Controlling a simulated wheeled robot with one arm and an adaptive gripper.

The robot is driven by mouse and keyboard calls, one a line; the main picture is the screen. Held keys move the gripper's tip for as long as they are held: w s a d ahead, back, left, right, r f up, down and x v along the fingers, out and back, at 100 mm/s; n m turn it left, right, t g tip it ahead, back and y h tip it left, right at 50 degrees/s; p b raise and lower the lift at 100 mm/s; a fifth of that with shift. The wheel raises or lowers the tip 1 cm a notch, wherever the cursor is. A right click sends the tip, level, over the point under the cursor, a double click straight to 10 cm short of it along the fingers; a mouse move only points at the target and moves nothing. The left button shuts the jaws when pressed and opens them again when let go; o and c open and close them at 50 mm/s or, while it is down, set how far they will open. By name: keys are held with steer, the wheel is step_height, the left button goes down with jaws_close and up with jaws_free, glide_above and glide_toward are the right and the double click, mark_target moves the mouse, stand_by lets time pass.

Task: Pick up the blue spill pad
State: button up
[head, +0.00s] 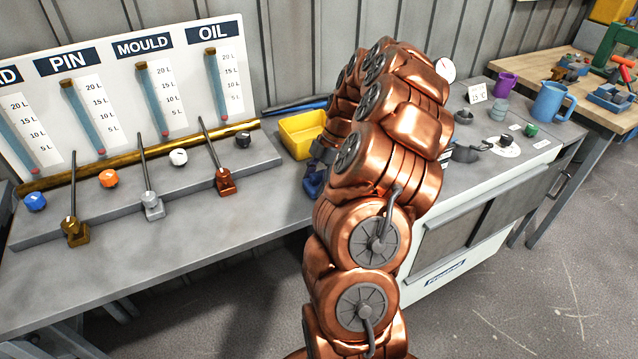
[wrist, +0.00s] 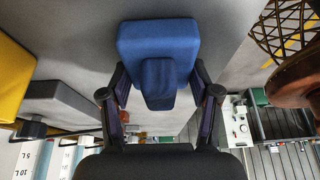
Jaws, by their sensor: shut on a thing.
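The blue spill pad (wrist: 155,40) is a flat blue block with a raised blue grip (wrist: 159,82) in the wrist view. My gripper (wrist: 159,76) is shut on it, with one finger at each side of the raised grip. In the head view, a bit of blue pad (head: 312,185) shows beside my copper arm at the bench's right end. My arm hides most of it and of the gripper there. Whether the pad touches the bench is hard to tell.
A yellow tray (head: 301,133) stands just behind the gripper. Left are upright levers and coloured knobs on a grey step (head: 150,205) below a gauge board (head: 125,85).

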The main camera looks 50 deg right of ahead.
mark_target(315, 174)
steer(key=c, duration=0.3)
steer(key=shift+r, duration=0.1)
steer(key=shift+r+b, duration=0.7)
steer(key=shift+r, duration=0.7)
steer(key=shift+s+r, duration=0.15)
steer(key=shift+r, duration=0.15)
steer(key=s+d+r+b, duration=0.1)
steer(key=s+b, duration=0.3)
steer(key=s, duration=1.1)
steer(key=shift+s+d+r, duration=0.15)
steer(key=shift+s, duration=0.2)
